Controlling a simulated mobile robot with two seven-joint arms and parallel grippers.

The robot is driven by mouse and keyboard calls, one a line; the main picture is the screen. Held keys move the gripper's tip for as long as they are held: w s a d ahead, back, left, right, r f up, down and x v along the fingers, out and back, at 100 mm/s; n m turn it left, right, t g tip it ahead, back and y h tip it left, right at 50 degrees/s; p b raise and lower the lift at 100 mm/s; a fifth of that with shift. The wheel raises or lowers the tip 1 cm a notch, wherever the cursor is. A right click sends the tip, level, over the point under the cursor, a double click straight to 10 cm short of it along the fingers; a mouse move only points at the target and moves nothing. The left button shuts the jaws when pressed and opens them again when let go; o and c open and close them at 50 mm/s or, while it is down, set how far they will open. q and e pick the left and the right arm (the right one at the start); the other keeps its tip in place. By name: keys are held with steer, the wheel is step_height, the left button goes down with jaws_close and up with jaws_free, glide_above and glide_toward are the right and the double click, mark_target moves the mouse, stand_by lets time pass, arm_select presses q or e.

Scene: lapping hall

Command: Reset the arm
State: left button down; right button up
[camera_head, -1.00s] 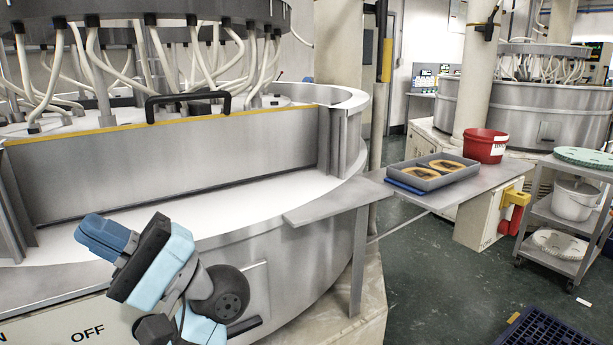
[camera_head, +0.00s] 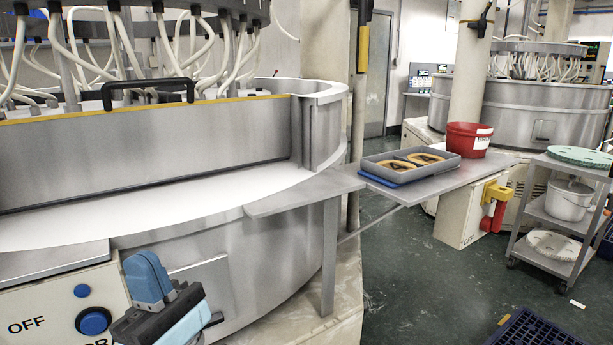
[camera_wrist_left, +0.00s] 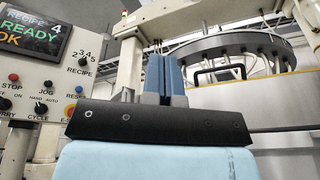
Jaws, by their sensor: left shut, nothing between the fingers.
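My left gripper (camera_head: 147,277) shows at the bottom left of the head view, in front of the lapping machine's steel wall and control box. Its blue fingers are together and hold nothing. In the left wrist view the shut fingers (camera_wrist_left: 165,78) point up, with open air around them. My right gripper is in neither view.
The lapping machine (camera_head: 215,285) fills the left. A steel side table (camera_head: 295,193) juts from it, bearing a grey tray (camera_head: 442,176) and a red bucket (camera_head: 466,140). A trolley (camera_head: 560,242) stands at right, a dark blue crate (camera_head: 535,330) below it. Green floor (camera_head: 415,270) lies clear between.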

arm_select(q)
steer(key=s+d+f+n+y+b, duration=0.2)
steer(key=f+n+y, duration=0.65)
steer(key=y, duration=0.35)
steer(key=s+d+f+n+y+b, duration=0.1)
steer(key=d+f+n+y+b, duration=0.1)
steer(key=f+n+y, duration=0.75)
steer(key=s+d+f+n+y+b, duration=0.2)
steer(key=f+n+y, duration=0.4)
steer(key=f+y, duration=0.6)
arm_select(e)
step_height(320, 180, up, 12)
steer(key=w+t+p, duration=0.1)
steer(key=p, duration=1.7)
arm_select(q)
steer(key=s+a+r+g+y+p, duration=0.4)
steer(key=a+r+g+y+p, duration=0.3)
steer(key=p, duration=1.3)
steer(key=shift+a+r+y+p, duration=0.35)
steer(key=shift+a+r, duration=0.1)
steer(key=shift+r, duration=0.5)
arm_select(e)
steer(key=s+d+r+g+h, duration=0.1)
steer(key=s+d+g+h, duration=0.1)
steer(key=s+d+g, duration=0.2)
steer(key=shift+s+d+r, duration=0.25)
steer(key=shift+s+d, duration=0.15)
arm_select(q)
steer(key=shift+s, duration=0.15)
